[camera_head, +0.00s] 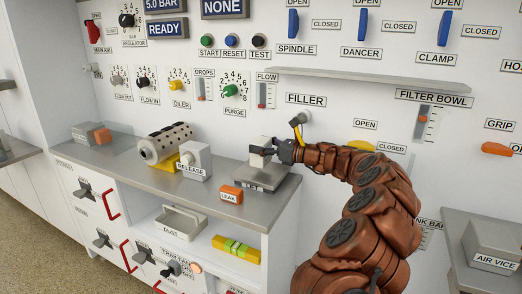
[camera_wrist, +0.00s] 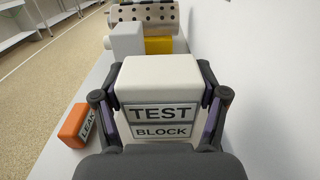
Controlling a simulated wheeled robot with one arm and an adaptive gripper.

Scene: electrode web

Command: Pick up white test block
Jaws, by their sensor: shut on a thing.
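The white test block (camera_wrist: 158,80) fills the middle of the wrist view, with a "TEST BLOCK" label on its near face. My gripper (camera_wrist: 160,108) has one finger against each side of the block and is shut on it. In the head view, the block (camera_head: 260,148) shows as a small pale shape at the tip of my gripper (camera_head: 268,151). It is above a grey plate (camera_head: 258,178) on the counter. I cannot tell whether the block touches the plate.
An orange LEAK block (camera_head: 231,193) sits at the counter's front edge. The RELEASE block (camera_head: 195,162) and a perforated cylinder (camera_head: 165,142) stand to the left. A shelf (camera_head: 370,84) juts from the panel above. The FILLER nozzle (camera_head: 303,118) is close above my gripper.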

